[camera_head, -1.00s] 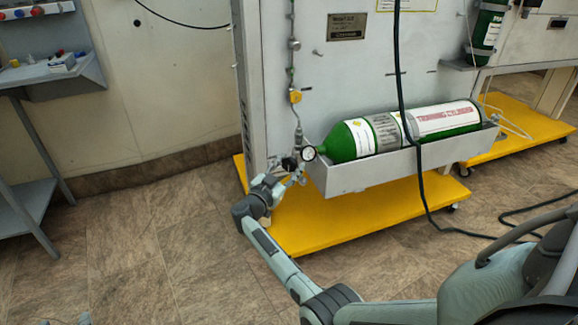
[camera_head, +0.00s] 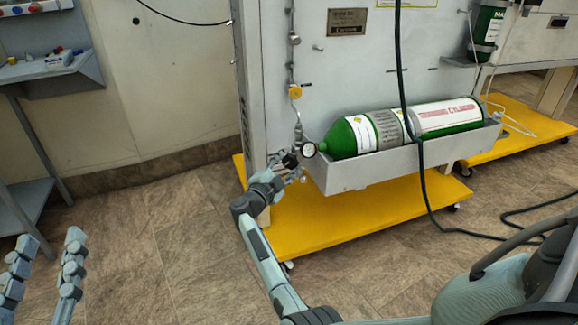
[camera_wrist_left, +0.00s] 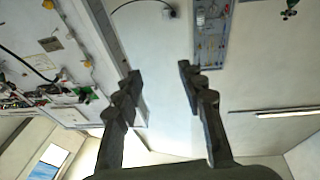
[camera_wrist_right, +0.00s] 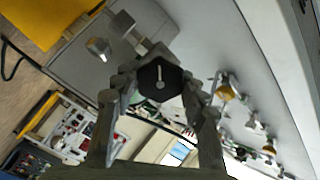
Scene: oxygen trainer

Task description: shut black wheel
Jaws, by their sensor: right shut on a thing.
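The black wheel (camera_wrist_right: 160,80) is a dark hexagonal knob with a light pointer mark, in the right wrist view. In the head view the black wheel (camera_head: 290,160) is small and partly hidden by my gripper, left of the round gauge (camera_head: 308,150) and below the pipe. My right gripper (camera_wrist_right: 160,92) is shut on the black wheel, one finger on each side of it; it also shows in the head view (camera_head: 279,171). My left gripper (camera_head: 45,262) is open and empty at the lower left, with its fingers up; its wrist view (camera_wrist_left: 158,88) shows nothing between the fingers.
A green cylinder (camera_head: 412,127) lies in a grey tray (camera_head: 345,178) right of the wheel. A yellow knob (camera_head: 295,91) sits on the pipe above. A black hose (camera_head: 422,185) hangs in front of the tray. A grey shelf (camera_head: 45,70) stands at the left. The floor between is clear.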

